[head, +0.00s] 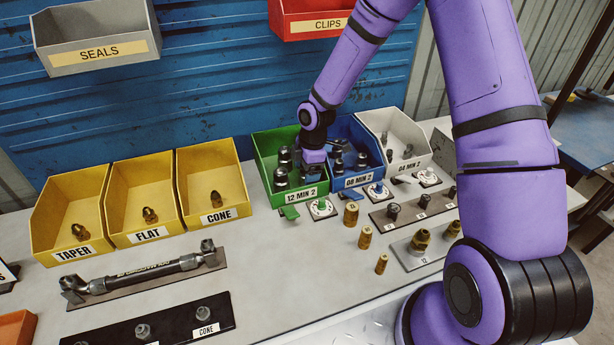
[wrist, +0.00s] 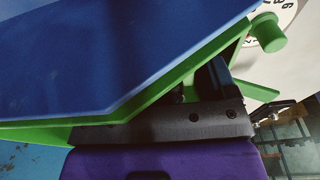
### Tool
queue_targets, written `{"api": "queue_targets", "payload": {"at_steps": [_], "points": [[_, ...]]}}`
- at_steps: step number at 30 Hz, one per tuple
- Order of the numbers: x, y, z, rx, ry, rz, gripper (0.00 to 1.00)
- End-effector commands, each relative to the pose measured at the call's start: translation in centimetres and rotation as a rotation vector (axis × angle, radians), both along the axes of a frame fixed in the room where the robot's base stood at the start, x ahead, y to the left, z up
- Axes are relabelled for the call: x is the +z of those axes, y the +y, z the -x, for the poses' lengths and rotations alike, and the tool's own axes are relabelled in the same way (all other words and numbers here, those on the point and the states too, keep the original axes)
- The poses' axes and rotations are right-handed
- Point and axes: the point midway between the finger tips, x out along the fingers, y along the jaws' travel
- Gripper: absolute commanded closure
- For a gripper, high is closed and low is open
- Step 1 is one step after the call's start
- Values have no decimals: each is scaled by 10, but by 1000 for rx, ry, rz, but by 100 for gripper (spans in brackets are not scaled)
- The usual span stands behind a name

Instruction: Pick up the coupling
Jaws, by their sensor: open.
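The task's coupling is probably one of the dark metal fittings (head: 281,176) standing in the green bin labelled 12 MIN 2 (head: 298,197); I cannot tell which. My gripper (head: 313,172) reaches down into the right part of this bin, beside the blue bin (head: 355,180). It is open, and its fingers are mostly hidden. In the wrist view the green bin's wall (wrist: 190,62) crosses in front of my gripper's dark body (wrist: 185,122). No coupling shows clearly between the fingers.
The white bin (head: 398,127) stands right of the blue one, both holding fittings. Yellow bins (head: 140,205) stand to the left. Brass fittings (head: 351,213) and small dials (head: 321,208) are in front. A hose assembly (head: 145,275) lies front left. The table's front middle is clear.

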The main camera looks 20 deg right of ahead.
Motion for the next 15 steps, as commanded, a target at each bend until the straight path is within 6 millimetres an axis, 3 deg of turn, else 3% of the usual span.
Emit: {"api": "queue_targets", "payload": {"at_steps": [10, 15], "points": [[-7, 1, 0, 0, -1, 1, 22], [-7, 1, 0, 0, -1, 1, 61]]}}
